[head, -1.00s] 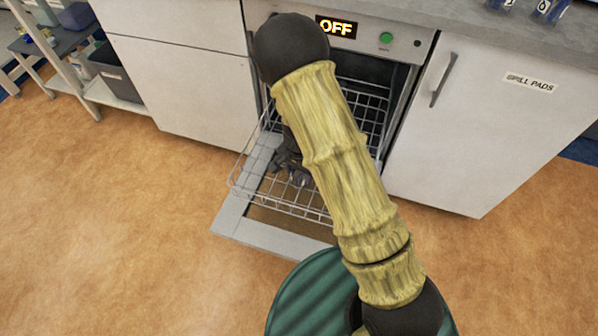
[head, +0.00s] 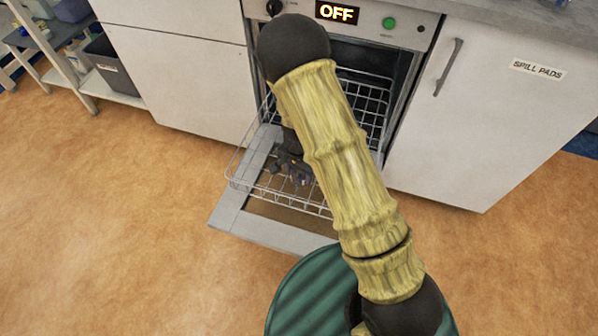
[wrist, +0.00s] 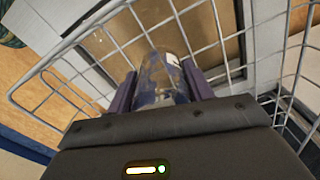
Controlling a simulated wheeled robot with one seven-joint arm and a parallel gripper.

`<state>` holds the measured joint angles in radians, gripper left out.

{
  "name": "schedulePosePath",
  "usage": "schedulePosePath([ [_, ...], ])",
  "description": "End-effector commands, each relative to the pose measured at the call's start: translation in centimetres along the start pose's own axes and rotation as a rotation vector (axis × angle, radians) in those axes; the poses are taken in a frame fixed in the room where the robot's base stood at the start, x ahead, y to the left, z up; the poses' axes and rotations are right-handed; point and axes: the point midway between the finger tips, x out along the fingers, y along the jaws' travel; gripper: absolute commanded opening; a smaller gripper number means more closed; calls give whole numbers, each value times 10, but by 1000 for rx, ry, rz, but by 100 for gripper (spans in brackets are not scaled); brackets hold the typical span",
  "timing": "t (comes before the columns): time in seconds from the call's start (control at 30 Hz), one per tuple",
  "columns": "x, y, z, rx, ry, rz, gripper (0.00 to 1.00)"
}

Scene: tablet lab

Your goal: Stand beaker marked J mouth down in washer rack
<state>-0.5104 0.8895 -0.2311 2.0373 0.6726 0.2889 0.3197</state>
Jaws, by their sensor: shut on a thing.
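My gripper (wrist: 162,92) is shut on a clear glass beaker (wrist: 158,72), its two purple fingers on either side of it in the wrist view. The beaker has a blue and white patch on its side; I cannot read a letter there. The washer rack (head: 246,180), a wire basket, is pulled out over the open washer door (head: 265,232). In the head view my gripper (head: 298,176) is low at the rack, partly hidden by my arm. In the wrist view the rack wires (wrist: 205,48) surround the beaker. I cannot tell whether the beaker touches the rack floor.
The washer panel reads OFF (head: 338,13) beside a green button (head: 389,22). A cabinet labelled SPILL PADS (head: 537,69) stands right of the washer. A shelf with a dark bin (head: 105,62) is at the far left. The floor left of the door is clear.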

Motion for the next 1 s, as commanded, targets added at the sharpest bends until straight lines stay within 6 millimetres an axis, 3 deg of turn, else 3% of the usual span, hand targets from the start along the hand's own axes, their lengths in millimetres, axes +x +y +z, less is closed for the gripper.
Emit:
schedulePosePath([
  [0.7,8,1,-1,2,0,0,24],
  [0.73,7,0,-1,2,1,0,55],
  [0.83,7,0,-1,2,0,0,75],
  [1.0,7,1,-1,3,0,0,77],
])
